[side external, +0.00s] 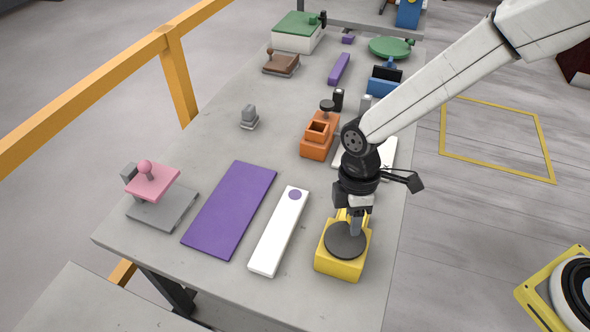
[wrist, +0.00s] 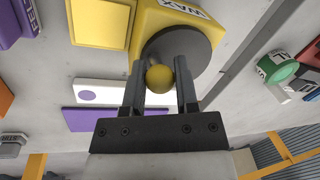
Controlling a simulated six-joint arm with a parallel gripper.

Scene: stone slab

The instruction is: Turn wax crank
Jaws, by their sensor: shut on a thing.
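The wax box (side external: 340,265) is a yellow block at the near right corner of the slab, with a dark round disc (side external: 346,240) on its top. In the wrist view the box (wrist: 200,14) carries the letters WAX beside the grey disc (wrist: 185,42). A yellow ball-shaped crank knob (wrist: 159,78) stands off the disc. My gripper (wrist: 160,82) is shut on this knob, with one finger on each side of it. In the side view my gripper (side external: 356,222) points down over the disc and hides most of the knob.
A white strip with a purple dot (side external: 279,232) and a purple mat (side external: 230,210) lie left of the box. A pink-topped press (side external: 153,182) stands farther left. An orange box (side external: 318,140) and a white plate (side external: 385,155) lie behind. The slab's right edge is close to the wax box.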

